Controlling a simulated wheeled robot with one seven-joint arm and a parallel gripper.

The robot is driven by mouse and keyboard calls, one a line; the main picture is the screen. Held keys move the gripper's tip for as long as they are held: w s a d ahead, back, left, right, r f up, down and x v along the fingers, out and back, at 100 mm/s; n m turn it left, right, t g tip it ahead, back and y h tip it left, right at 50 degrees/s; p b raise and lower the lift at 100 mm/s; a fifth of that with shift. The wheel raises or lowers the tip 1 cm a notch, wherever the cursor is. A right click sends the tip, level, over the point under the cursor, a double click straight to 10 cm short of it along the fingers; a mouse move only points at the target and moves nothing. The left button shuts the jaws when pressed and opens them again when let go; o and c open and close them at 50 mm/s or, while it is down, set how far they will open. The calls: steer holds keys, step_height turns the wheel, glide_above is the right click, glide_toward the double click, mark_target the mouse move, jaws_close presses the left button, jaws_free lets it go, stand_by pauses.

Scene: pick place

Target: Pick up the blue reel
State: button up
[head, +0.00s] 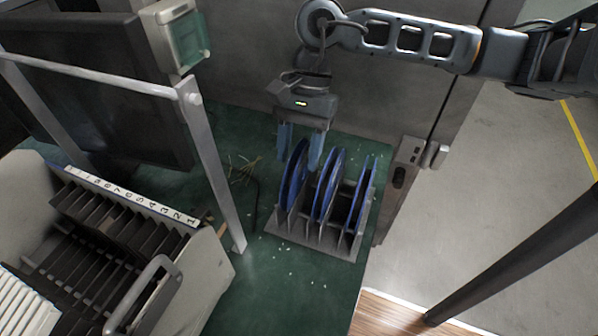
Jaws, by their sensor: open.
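Several blue reels stand upright in a grey slotted rack on the green surface in the head view. The left reel (294,175), the middle reel (328,186) and the right reel (361,192) sit side by side in the rack (312,240). My gripper (300,150) hangs above the back of the rack, pointing down. Whether a finger touches a reel I cannot tell. The reels' lower parts are hidden by the rack's dividers.
A numbered slotted holder (130,195) with a metal handle (150,290) stands at the left. A metal frame post (215,170) rises between it and the rack. A grey cabinet wall (400,80) is behind. Thin wires (243,170) lie left of the rack.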

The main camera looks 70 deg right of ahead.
jaws_close()
stand_by(0.5)
